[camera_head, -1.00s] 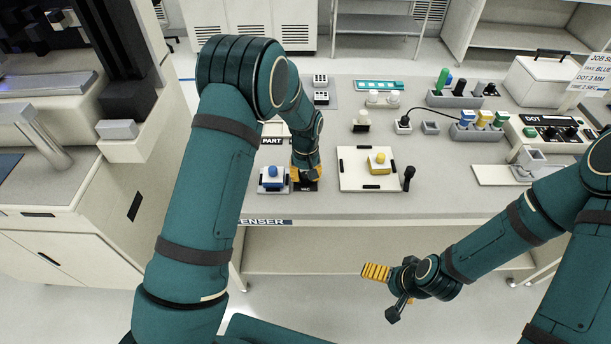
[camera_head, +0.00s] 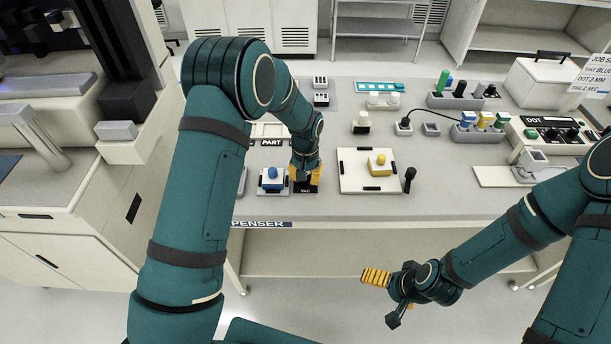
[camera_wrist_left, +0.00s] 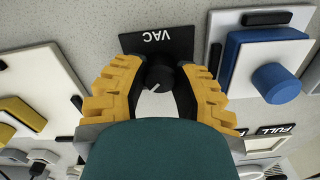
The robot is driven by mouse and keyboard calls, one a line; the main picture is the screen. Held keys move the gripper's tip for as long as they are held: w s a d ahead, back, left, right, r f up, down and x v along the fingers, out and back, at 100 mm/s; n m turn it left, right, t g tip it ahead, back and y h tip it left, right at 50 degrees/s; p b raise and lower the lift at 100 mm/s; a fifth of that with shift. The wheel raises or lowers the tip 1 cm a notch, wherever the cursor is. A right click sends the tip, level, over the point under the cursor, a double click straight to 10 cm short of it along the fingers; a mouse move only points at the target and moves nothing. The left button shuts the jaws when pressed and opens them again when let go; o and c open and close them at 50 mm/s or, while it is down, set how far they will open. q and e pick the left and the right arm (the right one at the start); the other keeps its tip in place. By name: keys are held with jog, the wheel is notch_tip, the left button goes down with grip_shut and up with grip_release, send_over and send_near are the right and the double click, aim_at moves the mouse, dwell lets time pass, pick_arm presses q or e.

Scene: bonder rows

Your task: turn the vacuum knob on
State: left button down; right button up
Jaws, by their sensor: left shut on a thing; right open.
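The plate also shows at the table's front in the head view (camera_head: 305,189). My left gripper (camera_wrist_left: 160,77) has its yellow-padded fingers on both sides of the knob and is shut on it. In the head view my left gripper (camera_head: 305,178) hides the knob. My right gripper (camera_head: 386,296) is open and empty, in front of the table's front edge.

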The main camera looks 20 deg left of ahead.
pick_arm(q)
jog(key=c, duration=0.6)
grip_release()
jog(key=shift+c, duration=0.2)
jog(key=shift+r, duration=0.15)
notch_tip(320, 180, up, 12)
jog(key=shift+f, duration=0.2)
